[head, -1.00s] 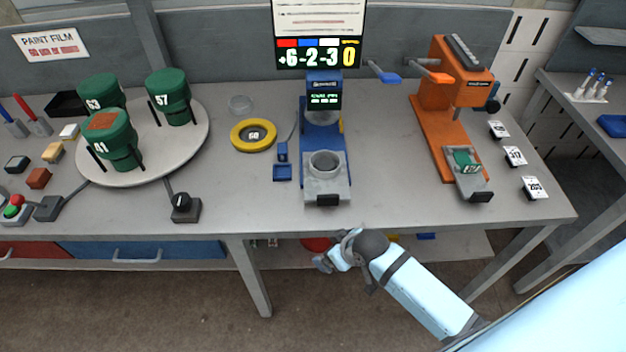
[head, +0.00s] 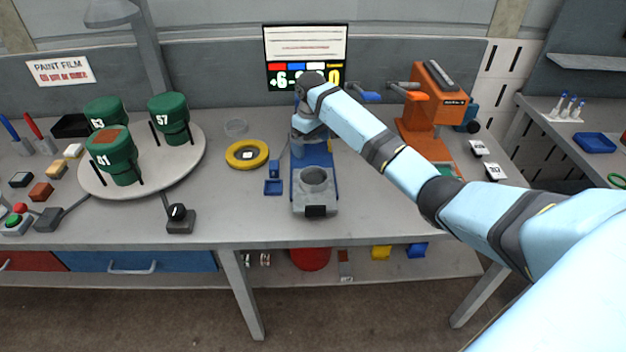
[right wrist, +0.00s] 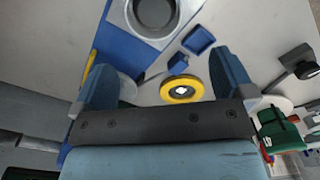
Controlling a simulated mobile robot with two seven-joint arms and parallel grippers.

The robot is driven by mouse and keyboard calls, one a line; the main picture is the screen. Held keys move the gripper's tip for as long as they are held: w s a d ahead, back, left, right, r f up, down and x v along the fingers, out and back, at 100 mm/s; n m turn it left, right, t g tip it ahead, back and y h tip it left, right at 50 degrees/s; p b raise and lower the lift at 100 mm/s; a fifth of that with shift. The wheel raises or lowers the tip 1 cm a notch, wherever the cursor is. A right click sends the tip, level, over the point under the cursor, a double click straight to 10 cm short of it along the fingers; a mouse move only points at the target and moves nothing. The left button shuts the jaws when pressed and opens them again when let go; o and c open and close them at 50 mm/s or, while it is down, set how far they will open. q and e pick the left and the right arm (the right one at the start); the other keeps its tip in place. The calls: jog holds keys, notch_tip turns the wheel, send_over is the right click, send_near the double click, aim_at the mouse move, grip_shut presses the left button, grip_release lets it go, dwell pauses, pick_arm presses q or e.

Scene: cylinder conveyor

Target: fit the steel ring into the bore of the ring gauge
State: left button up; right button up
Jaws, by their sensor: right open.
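The yellow ring (head: 247,154), which looks like the ring gauge, lies flat on the bench left of the blue stand. Its dark centre carries a white label, and it also shows in the right wrist view (right wrist: 168,91). My right gripper (head: 310,142) is above the rear of the blue stand, fingers spread and empty. My left gripper is out of view.
The blue stand (head: 298,192) is under my right arm. A blue tray (head: 273,187) stands beside it. A clear dish (head: 236,127) lies behind the yellow ring. Green cylinders stand on the round plate (head: 150,180) at left. An orange device (head: 422,98) is at right.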

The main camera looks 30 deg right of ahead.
aim_at(313, 177)
jog(key=f, duration=0.4)
jog(key=f+p, duration=0.1)
jog(key=f, duration=0.3)
jog(key=d+f, duration=0.1)
jog(key=f, duration=0.4)
jog(key=shift+w, duration=0.35)
jog(key=c, duration=0.7)
jog(key=shift+r, duration=0.1)
